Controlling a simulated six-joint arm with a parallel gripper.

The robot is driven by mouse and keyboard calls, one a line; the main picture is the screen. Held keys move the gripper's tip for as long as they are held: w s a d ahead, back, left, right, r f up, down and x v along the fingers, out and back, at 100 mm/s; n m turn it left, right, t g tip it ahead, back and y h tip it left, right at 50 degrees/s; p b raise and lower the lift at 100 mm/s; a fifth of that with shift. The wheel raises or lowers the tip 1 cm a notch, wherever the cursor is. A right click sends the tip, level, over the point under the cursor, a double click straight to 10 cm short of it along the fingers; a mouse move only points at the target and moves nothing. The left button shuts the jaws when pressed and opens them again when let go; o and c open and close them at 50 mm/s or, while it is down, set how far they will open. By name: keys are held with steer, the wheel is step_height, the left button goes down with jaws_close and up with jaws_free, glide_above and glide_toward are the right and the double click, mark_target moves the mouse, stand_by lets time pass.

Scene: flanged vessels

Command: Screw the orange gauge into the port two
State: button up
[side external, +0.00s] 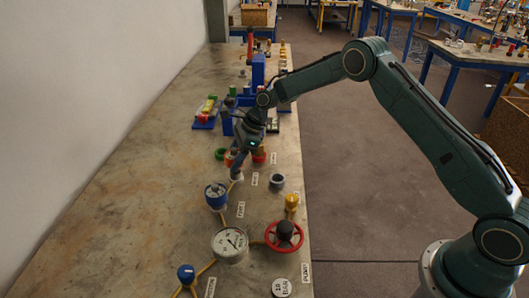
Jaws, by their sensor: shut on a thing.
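My gripper (239,164) reaches down over the middle of the table, shut. A small patch of orange (229,159) shows at the left of the fingertips; I take it to be the orange gauge, mostly hidden by the gripper. A pale round fitting (236,176) with a yellow pipe sits just below the fingertips; whether the gauge touches it I cannot tell. Small white labels lie by the fittings, too small to read surely, so I cannot tell which port is port two.
A green ring (220,154) and a red part (259,157) lie close to the gripper. The table's left side (130,210) is clear.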

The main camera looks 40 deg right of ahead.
steer(key=shift+f, duration=1.2)
stand_by(0.7)
steer(key=m+t, duration=0.1)
steer(key=m, duration=0.1)
steer(key=m+t+h, duration=0.1)
steer(key=m, duration=0.1)
steer(key=shift+a+m+h, duration=0.1)
steer(key=shift+m+h, duration=0.2)
steer(key=shift+m, duration=0.1)
steer(key=m+t+h, duration=0.1)
steer(key=m, duration=0.2)
steer(key=shift+m+h, duration=0.4)
steer(key=o, duration=1.2)
steer(key=shift+o, duration=0.2)
steer(key=v, duration=1.3)
steer(key=shift+s+d+r, duration=0.15)
steer(key=shift+d+r, duration=0.05)
steer(key=shift+r, duration=0.1)
steer(key=shift+n, duration=0.3)
steer(key=shift+c, duration=0.3)
